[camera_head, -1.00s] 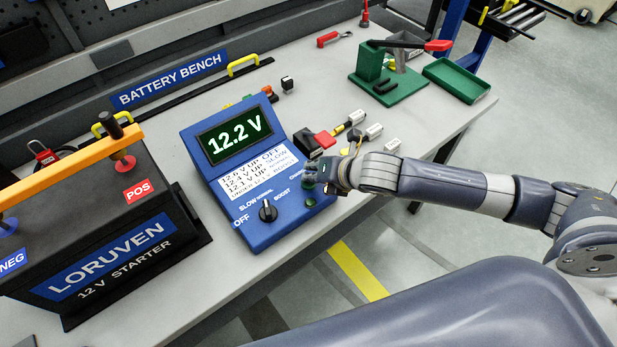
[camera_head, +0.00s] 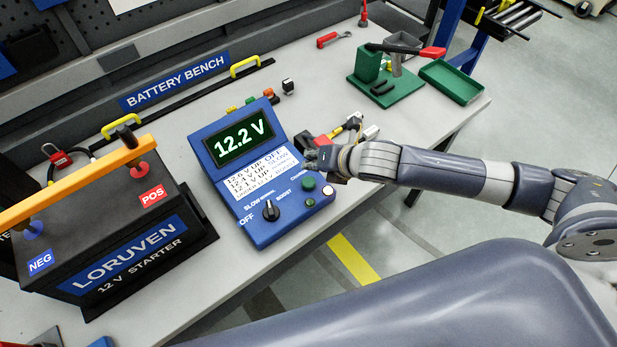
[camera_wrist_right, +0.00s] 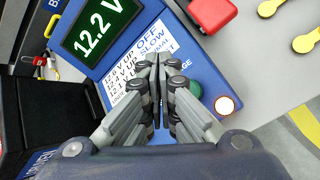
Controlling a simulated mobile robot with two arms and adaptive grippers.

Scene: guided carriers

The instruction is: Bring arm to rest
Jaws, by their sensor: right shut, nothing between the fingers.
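My right arm reaches in from the right in the head view. Its gripper (camera_head: 322,158) hangs over the right edge of the blue charger (camera_head: 262,228), near its label panel. In the right wrist view the gripper (camera_wrist_right: 157,62) has its fingers together and empty, in front of the charger's white label. The charger's display (camera_head: 240,137) reads 12.2 V. Its black knob (camera_head: 270,210) sits by the SLOW, NORMAL and BOOST marks. A green button (camera_head: 309,184) and a lit pale button (camera_head: 328,190) are below the gripper. My left gripper is not in view.
A black LORUVEN starter battery (camera_head: 190,190) with an orange bar (camera_head: 75,183) across its top stands left of the charger. A green fixture (camera_head: 385,90) and a green tray (camera_head: 453,80) are at the far right of the bench. Floor shows beyond the bench's front edge.

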